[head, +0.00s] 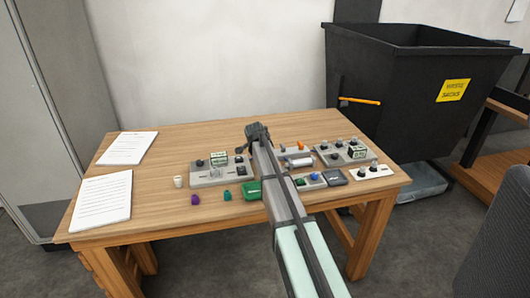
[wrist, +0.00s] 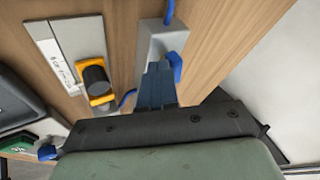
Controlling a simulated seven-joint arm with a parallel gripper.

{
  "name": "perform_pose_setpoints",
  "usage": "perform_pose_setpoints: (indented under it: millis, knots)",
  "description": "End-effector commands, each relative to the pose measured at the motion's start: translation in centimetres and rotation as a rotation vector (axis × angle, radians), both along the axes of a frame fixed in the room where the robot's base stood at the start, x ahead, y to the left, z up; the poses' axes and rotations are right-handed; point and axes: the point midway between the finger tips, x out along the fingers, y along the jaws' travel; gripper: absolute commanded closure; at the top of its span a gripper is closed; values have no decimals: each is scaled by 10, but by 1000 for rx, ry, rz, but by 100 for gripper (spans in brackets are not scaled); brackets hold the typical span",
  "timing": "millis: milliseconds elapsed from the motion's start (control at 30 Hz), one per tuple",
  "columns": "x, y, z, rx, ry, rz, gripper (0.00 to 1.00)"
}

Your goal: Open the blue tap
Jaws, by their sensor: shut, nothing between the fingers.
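In the wrist view a grey block (wrist: 158,40) with blue parts stands on the wooden table. A blue handle-like piece (wrist: 178,66) sticks out at its right side, and looks like the blue tap's lever. My gripper (wrist: 159,68) is shut and empty, its fingertips in front of the block and just left of the blue piece. I cannot tell whether they touch it. In the head view my gripper (head: 257,133) is over the back middle of the table, and the tap is not clearly visible there, probably hidden by my arm.
In the wrist view, left of the block, is a plate with a black knob (wrist: 97,80) on an orange base. The table (head: 170,160) holds several control boxes, a green box (head: 249,190) and papers (head: 102,200). A black waste bin (head: 410,90) stands behind right.

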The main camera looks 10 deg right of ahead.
Motion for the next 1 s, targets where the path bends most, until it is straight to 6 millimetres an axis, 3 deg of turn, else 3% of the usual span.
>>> perform_pose_setpoints:
  millis: [1000]
  knots:
    - [-13, 10, 0, 2, 1, 7, 100]
